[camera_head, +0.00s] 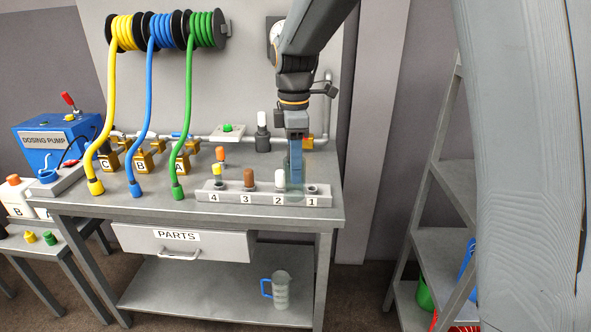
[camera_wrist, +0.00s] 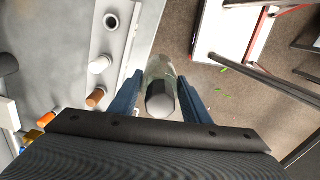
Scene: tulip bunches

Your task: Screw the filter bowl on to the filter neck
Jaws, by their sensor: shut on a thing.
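My gripper (camera_head: 296,150) is shut on the clear filter bowl (camera_head: 296,182). In the wrist view the bowl (camera_wrist: 160,68) sits between the two blue fingers (camera_wrist: 160,98), with a dark, pale-ended cylinder showing within its outline. In the head view the bowl overlaps the numbered rack between positions 2 and 1. The wrist view shows floor behind it, to the right of the rack and bench edge. A dark fitting with a white top (camera_head: 263,140), on the pipe at the back of the bench, looks like the filter neck. The bowl is apart from it.
The numbered rack (camera_head: 225,196) holds several coloured pieces; position 1 has an open hole. Yellow, blue and green hoses (camera_head: 187,110) hang at the left of the bench. A shelf unit (camera_head: 445,195) stands right. A jug (camera_head: 280,290) is on the lower shelf.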

